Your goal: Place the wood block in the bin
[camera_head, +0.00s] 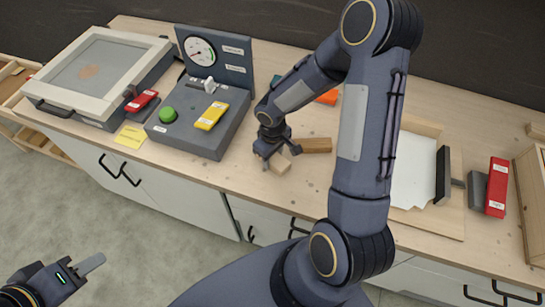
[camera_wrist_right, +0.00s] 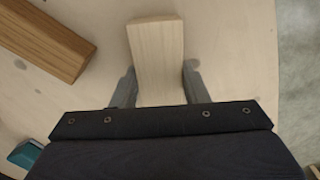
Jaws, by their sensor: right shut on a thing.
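A pale wood block (camera_head: 281,165) is at the fingers of my right gripper (camera_head: 273,152), low over or on the workbench. In the right wrist view the pale block (camera_wrist_right: 157,50) lies between the two fingers of the right gripper (camera_wrist_right: 158,78), which is shut on it. A darker brown wood block (camera_head: 316,145) lies just right of this gripper; it also shows at the upper left of the wrist view (camera_wrist_right: 40,38). My left gripper (camera_head: 90,264) is at the lower left over the floor, away from the bench. A wooden box (camera_head: 535,195), possibly the bin, is cut off at the right edge.
A grey control panel (camera_head: 195,125) with a gauge, green button and yellow block stands left of my right gripper. A framed press-like box (camera_head: 95,65) is further left.

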